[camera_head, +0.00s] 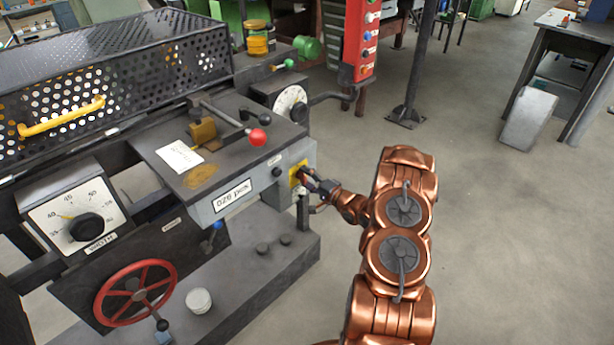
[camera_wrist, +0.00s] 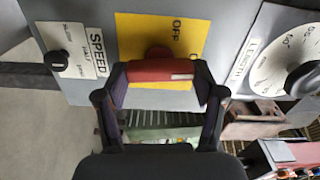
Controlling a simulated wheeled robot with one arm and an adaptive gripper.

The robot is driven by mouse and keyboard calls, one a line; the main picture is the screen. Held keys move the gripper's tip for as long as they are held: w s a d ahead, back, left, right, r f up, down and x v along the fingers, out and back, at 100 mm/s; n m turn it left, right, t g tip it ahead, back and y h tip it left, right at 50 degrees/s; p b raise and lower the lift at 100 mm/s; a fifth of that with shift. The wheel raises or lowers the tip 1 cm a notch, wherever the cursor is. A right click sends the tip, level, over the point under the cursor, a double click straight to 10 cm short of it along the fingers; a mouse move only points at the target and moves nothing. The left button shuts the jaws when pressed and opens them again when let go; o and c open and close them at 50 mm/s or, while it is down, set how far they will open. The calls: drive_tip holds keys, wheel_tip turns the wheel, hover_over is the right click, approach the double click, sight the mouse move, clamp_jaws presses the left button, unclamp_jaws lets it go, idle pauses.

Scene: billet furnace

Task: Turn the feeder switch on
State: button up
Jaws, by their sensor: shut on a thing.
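The feeder switch is a red handle (camera_wrist: 160,70) on a yellow plate (camera_wrist: 133,40) in the wrist view. The word OFF shows on the plate above the handle; other lettering below it is mostly covered. My gripper (camera_wrist: 161,82) has one finger at each end of the handle and is shut on it. The handle lies crosswise in the picture, almost level. In the head view, the yellow plate (camera_head: 298,172) is on the end face of the grey machine box, with my gripper (camera_head: 309,184) against it and hiding most of the handle.
A SPEED knob (camera_wrist: 57,61) is left of the plate and a LENGTH dial (camera_wrist: 303,80) is right of it. A lever with a red ball (camera_head: 257,137) stands on the box top. A red button post (camera_head: 361,40) stands behind. The floor to the right is open.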

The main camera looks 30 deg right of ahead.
drive_tip(key=shift+d+m, duration=0.1)
drive_tip(key=shift+m, duration=0.5)
drive_tip(key=o, duration=1.1)
drive_tip(key=shift+o, duration=0.2)
drive_tip(key=v, duration=1.2)
